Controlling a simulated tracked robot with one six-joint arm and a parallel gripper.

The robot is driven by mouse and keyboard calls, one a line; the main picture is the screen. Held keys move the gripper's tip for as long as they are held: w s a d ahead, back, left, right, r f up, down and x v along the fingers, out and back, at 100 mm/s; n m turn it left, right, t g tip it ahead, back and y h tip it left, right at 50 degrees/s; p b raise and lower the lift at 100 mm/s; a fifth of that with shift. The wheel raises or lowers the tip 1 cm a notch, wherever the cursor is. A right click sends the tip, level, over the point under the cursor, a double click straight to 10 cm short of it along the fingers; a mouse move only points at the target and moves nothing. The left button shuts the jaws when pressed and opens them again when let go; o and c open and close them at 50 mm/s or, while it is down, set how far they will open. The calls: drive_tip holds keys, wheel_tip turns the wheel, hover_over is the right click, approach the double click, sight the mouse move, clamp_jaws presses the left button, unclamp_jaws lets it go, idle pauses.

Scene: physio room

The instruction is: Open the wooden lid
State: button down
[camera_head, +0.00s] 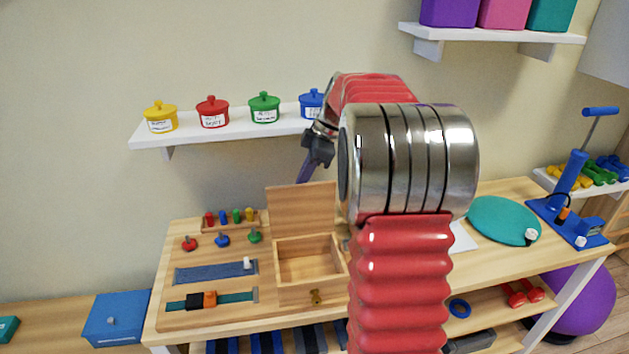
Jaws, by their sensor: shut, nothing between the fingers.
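The wooden lid (303,208) stands raised at the back of the wooden box (298,292), roughly upright. The box is open at the top and its inside looks empty. A small brass latch (316,296) shows on the box's front. My gripper (303,177) is shut and empty, pointing down at the lid's top edge. I cannot tell whether it touches the lid. My own red and metal arm hides the right side of the box and part of the table.
The wooden table (188,326) holds a board with coloured pegs, knobs and straps left of the box. A teal disc (503,220) and a blue device (567,205) are at the right. A wall shelf (235,121) with several coloured pots is above.

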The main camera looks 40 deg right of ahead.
drive_tip(key=shift+w+d+f, duration=0.15)
drive_tip(key=shift+w+d, duration=0.15)
drive_tip(key=shift+w, duration=0.25)
drive_tip(key=shift+w+d+f, duration=0.1)
drive_tip(key=shift+w+d, duration=0.15)
drive_tip(key=shift+w, duration=0.25)
drive_tip(key=shift+r, duration=0.1)
drive_tip(key=w+d+v, duration=0.1)
drive_tip(key=w+v, duration=0.1)
drive_tip(key=v, duration=0.7)
drive_tip(key=shift+r, duration=0.4)
drive_tip(key=shift+s+d, duration=0.1)
drive_tip(key=shift+s, duration=0.05)
